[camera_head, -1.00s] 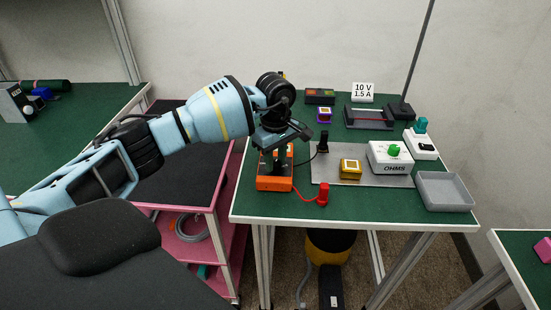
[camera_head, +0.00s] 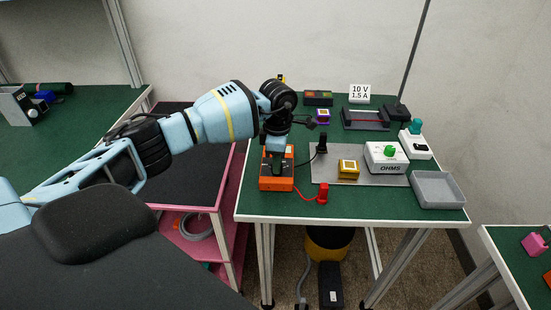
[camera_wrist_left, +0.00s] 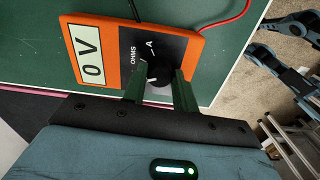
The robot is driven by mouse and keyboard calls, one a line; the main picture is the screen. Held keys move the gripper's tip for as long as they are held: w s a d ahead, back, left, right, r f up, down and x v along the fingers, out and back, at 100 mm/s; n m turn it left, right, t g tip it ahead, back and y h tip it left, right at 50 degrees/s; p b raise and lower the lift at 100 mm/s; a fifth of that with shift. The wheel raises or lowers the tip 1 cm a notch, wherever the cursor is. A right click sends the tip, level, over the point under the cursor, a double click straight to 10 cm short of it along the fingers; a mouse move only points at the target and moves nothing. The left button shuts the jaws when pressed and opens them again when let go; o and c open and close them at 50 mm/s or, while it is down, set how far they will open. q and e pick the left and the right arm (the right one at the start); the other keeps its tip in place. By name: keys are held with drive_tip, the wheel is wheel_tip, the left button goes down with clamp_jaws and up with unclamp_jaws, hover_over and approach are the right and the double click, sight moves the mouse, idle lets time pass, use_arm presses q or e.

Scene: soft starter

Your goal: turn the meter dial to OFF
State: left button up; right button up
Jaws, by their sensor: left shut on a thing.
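The orange meter (camera_head: 266,184) lies at the left front of the green table. In the left wrist view the meter (camera_wrist_left: 112,68) shows a display reading 0 V and a black face marked OHMS and A. Its black dial (camera_wrist_left: 158,78) has a white mark; I cannot read the OFF label, as the fingers and gripper hide part of the face. My left gripper (camera_wrist_left: 160,84) is shut on the dial, one green finger on each side. In the head view the left gripper (camera_head: 276,158) points down over the meter.
A red plug (camera_head: 323,192) on a red lead lies right of the meter, and a black plug (camera_head: 322,145) stands on the grey plate (camera_head: 325,174). The plate also bears a yellow block (camera_head: 348,169) and a white OHMS box (camera_head: 386,158). A grey tray (camera_head: 437,190) is at the right.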

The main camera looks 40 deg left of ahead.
use_arm(q)
drive_tip(key=n+p, duration=0.1)
drive_tip(key=n, duration=0.2)
drive_tip(key=shift+r+n, duration=0.15)
drive_tip(key=shift+n, duration=0.15)
drive_tip(key=shift+n+p, duration=0.6)
drive_tip(key=shift+n, duration=1.3)
use_arm(e)
drive_tip(key=shift+w+d+r+t, duration=0.1)
drive_tip(key=shift+w+r+t, duration=0.1)
drive_tip(key=shift+w+r, duration=0.5)
drive_tip(key=shift+w+d+r+t, duration=0.15)
drive_tip(key=shift+w+r, duration=0.3)
drive_tip(key=shift+r, duration=0.45)
use_arm(q)
drive_tip(key=o, duration=1)
drive_tip(key=shift+r, duration=3.8)
drive_tip(key=shift+f, duration=0.1)
